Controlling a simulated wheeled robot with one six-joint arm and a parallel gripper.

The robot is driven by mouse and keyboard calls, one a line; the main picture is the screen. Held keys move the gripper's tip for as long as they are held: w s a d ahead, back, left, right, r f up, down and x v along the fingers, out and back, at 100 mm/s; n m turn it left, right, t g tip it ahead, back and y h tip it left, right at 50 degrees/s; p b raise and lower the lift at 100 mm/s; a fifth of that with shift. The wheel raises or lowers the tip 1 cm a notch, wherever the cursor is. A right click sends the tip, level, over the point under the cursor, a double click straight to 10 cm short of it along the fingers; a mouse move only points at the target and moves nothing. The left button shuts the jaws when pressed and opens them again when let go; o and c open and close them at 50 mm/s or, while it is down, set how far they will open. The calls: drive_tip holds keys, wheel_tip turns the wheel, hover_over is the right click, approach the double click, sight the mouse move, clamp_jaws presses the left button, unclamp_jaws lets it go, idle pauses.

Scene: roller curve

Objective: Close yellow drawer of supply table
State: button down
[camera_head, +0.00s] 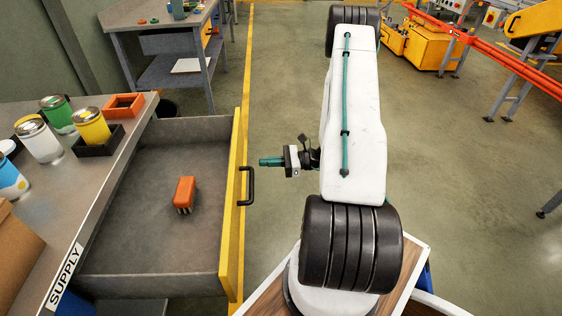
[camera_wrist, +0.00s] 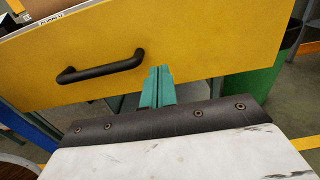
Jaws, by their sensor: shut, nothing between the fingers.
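The yellow drawer (camera_head: 234,200) of the supply table (camera_head: 62,205) stands pulled out toward the right in the head view. A black handle (camera_head: 249,186) is on its front. An orange brush-like block (camera_head: 185,193) lies inside the drawer. My gripper (camera_head: 263,162) is to the right of the drawer front, near the handle, and appears apart from it. In the wrist view the green fingers of my gripper (camera_wrist: 158,80) are together and empty. They point at the yellow front (camera_wrist: 215,45), below and right of the handle (camera_wrist: 101,67).
Cans, including a yellow can (camera_head: 91,127) and a green can (camera_head: 58,115), and an orange tray (camera_head: 123,106) stand on the tabletop. Another grey table (camera_head: 165,35) is behind. A green bin (camera_wrist: 262,85) shows in the wrist view.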

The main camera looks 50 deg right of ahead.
drive_tip(key=x, duration=0.6)
drive_tip(key=shift+w+a, duration=0.1)
drive_tip(key=shift+w, duration=0.05)
